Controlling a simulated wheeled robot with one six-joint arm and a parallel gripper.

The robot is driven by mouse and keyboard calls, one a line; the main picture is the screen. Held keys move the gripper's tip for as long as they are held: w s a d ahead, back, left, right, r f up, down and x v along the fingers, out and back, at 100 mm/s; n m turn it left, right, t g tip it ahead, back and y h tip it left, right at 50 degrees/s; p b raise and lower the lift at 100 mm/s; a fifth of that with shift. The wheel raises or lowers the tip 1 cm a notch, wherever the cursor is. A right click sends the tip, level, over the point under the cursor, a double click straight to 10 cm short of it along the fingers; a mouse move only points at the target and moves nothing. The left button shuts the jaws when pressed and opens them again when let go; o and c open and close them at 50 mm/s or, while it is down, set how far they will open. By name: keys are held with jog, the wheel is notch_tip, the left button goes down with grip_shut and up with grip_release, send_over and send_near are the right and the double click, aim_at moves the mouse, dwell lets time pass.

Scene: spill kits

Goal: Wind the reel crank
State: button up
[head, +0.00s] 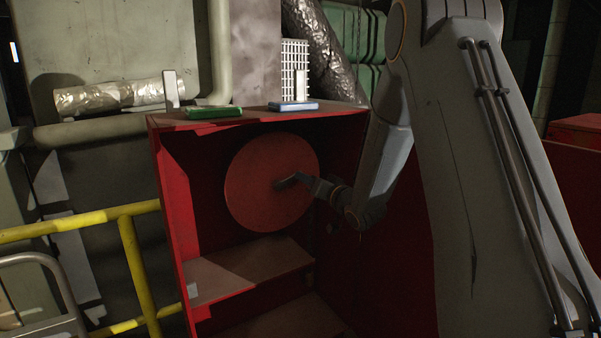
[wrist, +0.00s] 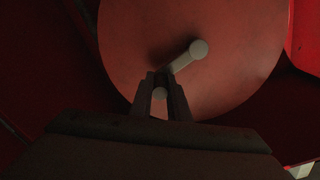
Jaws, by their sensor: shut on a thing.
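The reel is a round red disc (head: 262,172) inside an open red cabinet (head: 172,215); it also fills much of the wrist view (wrist: 225,85). The grey crank (wrist: 187,57) runs from a round knob end at the upper right down to the lower left, between my fingers. My gripper (wrist: 163,85) is shut on the crank's lower-left end, in front of the disc. In the head view my gripper (head: 292,181) reaches into the cabinet from the right, near the disc's middle, and hides most of the crank there.
A shelf (head: 250,270) crosses the cabinet below the disc. A green item (head: 214,112) and a blue-and-white item (head: 293,106) lie on the cabinet top. A yellow railing (head: 135,265) stands at the left. My arm blocks the view on the right.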

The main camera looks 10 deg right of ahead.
jog(key=shift+a, duration=0.25)
jog(key=shift+s+a+r+p, duration=0.1)
jog(key=shift+r+p, duration=0.25)
jog(key=shift+a+r+p, duration=0.1)
jog(key=shift+r+p, duration=0.2)
jog(key=shift+r, duration=0.15)
jog(key=shift+s+a+r+p, duration=0.1)
jog(key=shift+a+r+p, duration=0.15)
jog(key=shift+r, duration=0.2)
jog(key=shift+r, duration=0.1)
jog(key=shift+s+a+r+p, duration=0.1)
jog(key=shift+a+r+p, duration=0.1)
jog(key=shift+p, duration=0.1)
